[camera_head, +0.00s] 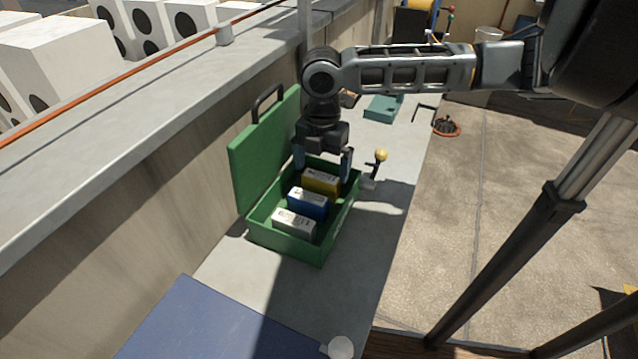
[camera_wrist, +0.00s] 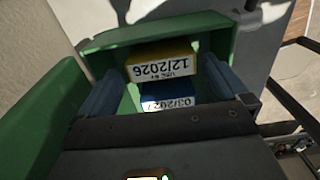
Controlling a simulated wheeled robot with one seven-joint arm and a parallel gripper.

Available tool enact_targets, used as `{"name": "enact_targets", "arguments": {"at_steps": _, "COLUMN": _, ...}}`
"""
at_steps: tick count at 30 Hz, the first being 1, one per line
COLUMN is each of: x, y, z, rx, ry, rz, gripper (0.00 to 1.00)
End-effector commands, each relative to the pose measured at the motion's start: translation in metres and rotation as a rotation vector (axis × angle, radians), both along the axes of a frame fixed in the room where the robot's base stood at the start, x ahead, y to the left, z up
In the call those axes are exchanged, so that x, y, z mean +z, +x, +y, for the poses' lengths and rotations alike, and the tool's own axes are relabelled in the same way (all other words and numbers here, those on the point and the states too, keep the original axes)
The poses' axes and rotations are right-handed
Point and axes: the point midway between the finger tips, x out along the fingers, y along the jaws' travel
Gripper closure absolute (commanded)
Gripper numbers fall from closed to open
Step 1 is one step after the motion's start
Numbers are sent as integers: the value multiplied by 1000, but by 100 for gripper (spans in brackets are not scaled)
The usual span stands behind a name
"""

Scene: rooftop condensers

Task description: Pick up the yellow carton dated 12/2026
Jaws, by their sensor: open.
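The yellow carton (camera_head: 321,181) stands at the far end inside an open green case (camera_head: 285,246). In the wrist view the yellow carton (camera_wrist: 162,63) has a white label reading 12/2026, upside down. A blue carton (camera_head: 308,203) sits beside it; in the wrist view its label reads 03/2027 (camera_wrist: 168,103). A white carton (camera_head: 294,224) lies nearest in the case. My gripper (camera_head: 322,160) points down over the far part of the case, its fingers apart, above the yellow carton. In the wrist view the fingers (camera_wrist: 168,92) frame the cartons and touch neither clearly.
The case's raised lid (camera_head: 262,150) stands on the left, against the wall side. A lever with a yellow knob (camera_head: 380,156) is right of the case. A teal box (camera_head: 383,108) lies behind. A blue mat (camera_head: 215,325) lies in front on the ledge.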

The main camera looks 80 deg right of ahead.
Motion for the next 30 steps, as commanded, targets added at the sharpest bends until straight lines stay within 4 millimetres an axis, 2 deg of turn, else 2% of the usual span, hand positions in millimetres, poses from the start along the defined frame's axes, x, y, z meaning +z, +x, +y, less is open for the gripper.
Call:
{"name": "enact_targets", "arguments": {"at_steps": 9, "x": -41, "y": 1, "z": 5, "rx": -1, "ry": 1, "rz": 1, "gripper": 0}}
{"name": "enact_targets", "arguments": {"at_steps": 19, "x": -48, "y": 1, "z": 5, "rx": 1, "ry": 0, "rz": 0, "gripper": 1}}
{"name": "enact_targets", "arguments": {"at_steps": 30, "x": -47, "y": 1, "z": 4, "rx": 1, "ry": 0, "rz": 0, "gripper": 35}}
